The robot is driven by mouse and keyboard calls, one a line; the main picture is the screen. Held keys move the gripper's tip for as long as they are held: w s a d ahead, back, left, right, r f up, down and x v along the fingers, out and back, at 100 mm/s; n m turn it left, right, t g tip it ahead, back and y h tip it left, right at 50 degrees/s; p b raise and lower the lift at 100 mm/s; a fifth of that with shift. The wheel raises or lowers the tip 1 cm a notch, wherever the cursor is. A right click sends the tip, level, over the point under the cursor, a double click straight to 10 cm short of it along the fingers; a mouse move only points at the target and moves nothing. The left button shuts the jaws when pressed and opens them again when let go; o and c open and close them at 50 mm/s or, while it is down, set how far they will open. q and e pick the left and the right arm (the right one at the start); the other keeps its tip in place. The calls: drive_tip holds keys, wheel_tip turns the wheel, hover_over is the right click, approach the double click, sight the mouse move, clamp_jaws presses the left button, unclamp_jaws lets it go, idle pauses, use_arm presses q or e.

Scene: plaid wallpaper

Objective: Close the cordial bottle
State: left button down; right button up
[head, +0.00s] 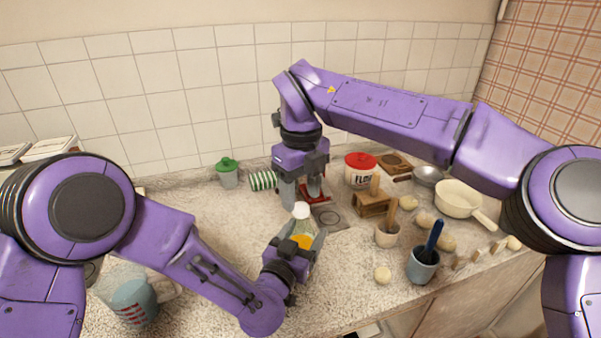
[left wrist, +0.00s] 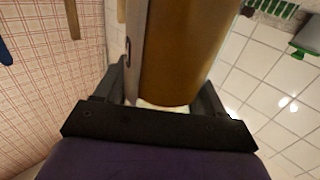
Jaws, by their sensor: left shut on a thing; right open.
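The cordial bottle (head: 302,224) is clear with orange liquid low in it and a whitish top end. I cannot tell if that top is a cap. My left gripper (head: 299,244) is shut around the bottle's lower part and holds it near the middle of the counter. In the left wrist view the bottle (left wrist: 178,55) shows as a large amber-brown body between the fingers. My right gripper (head: 302,196) is open and points down, just above and behind the bottle's top in the head view. I see nothing held between its fingers.
A red-lidded flour jar (head: 360,171), a wooden stand (head: 371,206), a cream pan (head: 458,198) and a blue-grey cup (head: 422,266) crowd the right. A green-lidded jar (head: 228,174) stands at the back, a measuring jug (head: 134,300) at front left. The counter (head: 215,215) is clear left of centre.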

drive_tip(key=shift+f, duration=1.3)
clamp_jaws()
drive_tip(key=shift+o, duration=0.6)
unclamp_jaws()
